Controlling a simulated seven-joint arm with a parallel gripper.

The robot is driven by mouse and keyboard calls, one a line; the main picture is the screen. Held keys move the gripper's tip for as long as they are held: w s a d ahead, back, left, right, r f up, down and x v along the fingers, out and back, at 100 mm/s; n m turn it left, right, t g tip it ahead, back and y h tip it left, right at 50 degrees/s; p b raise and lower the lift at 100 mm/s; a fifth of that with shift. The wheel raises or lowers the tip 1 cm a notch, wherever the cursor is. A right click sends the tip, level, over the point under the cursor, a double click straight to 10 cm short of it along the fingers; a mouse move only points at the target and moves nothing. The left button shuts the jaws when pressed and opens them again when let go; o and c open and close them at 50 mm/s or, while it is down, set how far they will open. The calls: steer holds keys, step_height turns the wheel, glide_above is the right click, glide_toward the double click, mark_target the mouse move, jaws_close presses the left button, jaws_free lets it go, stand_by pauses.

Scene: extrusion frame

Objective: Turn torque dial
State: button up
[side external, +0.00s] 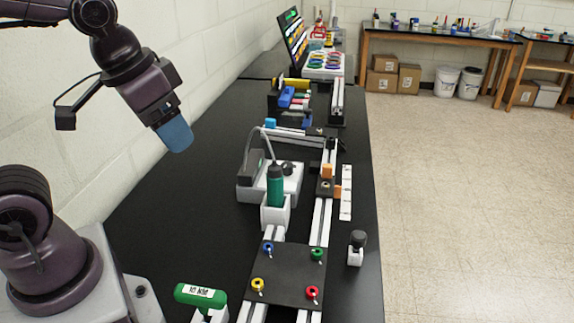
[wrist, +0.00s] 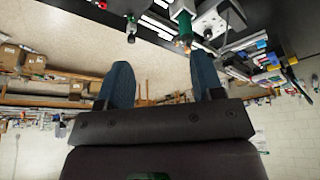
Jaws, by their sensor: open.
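My gripper (side external: 176,136) hangs in the air above the left part of the black table, tilted down to the right and touching nothing. In the wrist view, my gripper's (wrist: 162,82) two blue fingers are spread apart with nothing between them. A green handle (side external: 201,295) labelled "10 NM" sits on a white stand at the near edge, well below my gripper. A white box with a black knob (side external: 287,168) stands right of my gripper, and a black-topped knob (side external: 357,240) stands farther right. I cannot tell which of these is the torque dial.
A dark plate (side external: 286,274) with coloured clamps lies on the rails near the front. An orange block (side external: 327,186) sits on the right rail. The black table's left part (side external: 185,215) is clear. A wall runs along the left.

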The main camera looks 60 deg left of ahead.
steer(key=w+a+f+n+g, duration=0.1)
steer(key=w+a+f+g, duration=0.15)
steer(key=w, duration=0.45)
steer(key=w+a+f+n+g, duration=0.1)
steer(key=w+a+n, duration=0.15)
steer(key=w, duration=0.45)
steer(key=n, duration=0.6)
glide_toward(287, 165)
steer(key=shift+g, duration=0.35)
steer(key=f, duration=1)
steer(key=shift+w+a+f, duration=0.1)
steer(key=shift+w+a, duration=0.05)
steer(key=shift+w, duration=0.15)
steer(key=c, duration=0.9)
